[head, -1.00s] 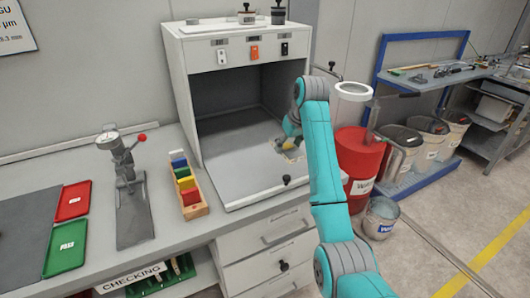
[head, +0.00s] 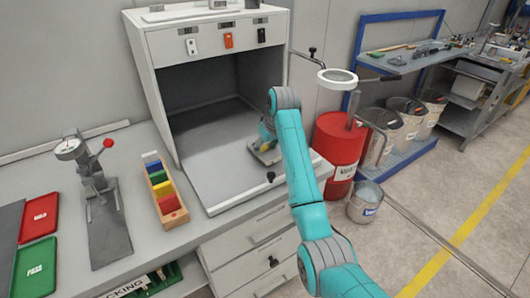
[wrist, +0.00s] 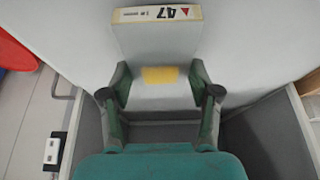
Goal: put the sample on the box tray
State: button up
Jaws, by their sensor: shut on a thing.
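The sample (wrist: 158,48) is a flat grey panel with a cream label reading "47" and a yellow patch, seen in the wrist view. My gripper (wrist: 160,92) is shut on it, with a green finger along each side. In the head view, the sample (head: 266,153) is at the right part of the box tray (head: 222,180), a grey shelf reaching out of the white cabinet. My gripper (head: 265,130) is mostly hidden by my teal arm there. I cannot tell whether the sample touches the tray.
The cabinet (head: 150,78) has side walls close to my gripper. A black knob (head: 270,177) stands at the tray's front edge. A red drum (head: 338,148) is to the right. The tray's left and middle are clear. A rack of coloured blocks (head: 165,190) stands left.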

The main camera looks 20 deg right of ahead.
jog(key=shift+f, duration=1.15)
jog(key=shift+f, duration=0.1)
jog(key=o, duration=1.2)
jog(key=shift+c, duration=0.2)
jog(key=v, duration=1.2)
